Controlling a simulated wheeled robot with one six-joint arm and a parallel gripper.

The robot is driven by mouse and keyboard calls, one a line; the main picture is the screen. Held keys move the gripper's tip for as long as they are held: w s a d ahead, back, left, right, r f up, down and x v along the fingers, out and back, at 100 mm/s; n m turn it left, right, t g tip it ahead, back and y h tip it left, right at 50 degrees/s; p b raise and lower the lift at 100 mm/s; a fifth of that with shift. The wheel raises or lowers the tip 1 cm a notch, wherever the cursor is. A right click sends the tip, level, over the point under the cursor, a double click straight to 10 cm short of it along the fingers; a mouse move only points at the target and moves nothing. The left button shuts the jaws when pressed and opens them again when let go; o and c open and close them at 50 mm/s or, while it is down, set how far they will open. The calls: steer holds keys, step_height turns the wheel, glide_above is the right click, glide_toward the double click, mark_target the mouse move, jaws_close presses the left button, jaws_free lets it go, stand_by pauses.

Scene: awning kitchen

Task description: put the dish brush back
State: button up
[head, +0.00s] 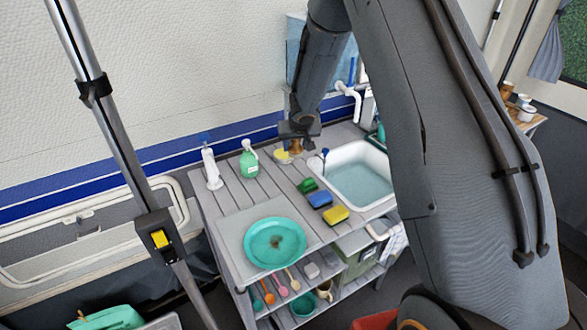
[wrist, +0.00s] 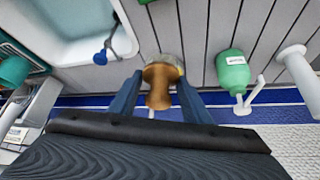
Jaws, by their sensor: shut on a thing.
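The dish brush has a brown wooden knob handle (wrist: 158,92) and sits between the two blue fingers of my gripper (wrist: 158,84) in the wrist view. My gripper is shut on it. A pale, yellowish round part (wrist: 167,62) shows beyond the knob; I cannot tell whether it is bristles or a holder. In the head view my gripper (head: 298,134) points down over the counter's back edge, with the brown knob (head: 295,146) just below it. A small yellow round thing (head: 282,157) lies beside the knob. I cannot tell whether the brush touches the counter.
A green soap bottle (head: 249,163) and a white upright holder (head: 211,169) stand left of my gripper. The white sink (head: 362,176) and a blue-ended thing (head: 324,154) are at right. Green, blue (head: 320,199) and yellow sponges and a teal plate (head: 275,242) lie in front.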

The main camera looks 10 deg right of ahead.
mark_target(296, 155)
steer(key=shift+w+f+b, duration=0.2)
steer(key=shift+f+b, duration=0.4)
steer(key=shift+b, duration=0.15)
step_height(296, 155, down, 4)
steer(key=b, duration=0.4)
steer(key=shift+d+r, duration=0.15)
steer(key=shift+r, duration=0.1)
step_height(296, 155, down, 5)
steer(key=b, duration=0.6)
steer(key=shift+s+f+b, duration=0.1)
steer(key=shift+f+b, duration=0.05)
steer(key=shift+b, duration=0.25)
steer(key=shift+f, duration=0.1)
steer(key=o, duration=1)
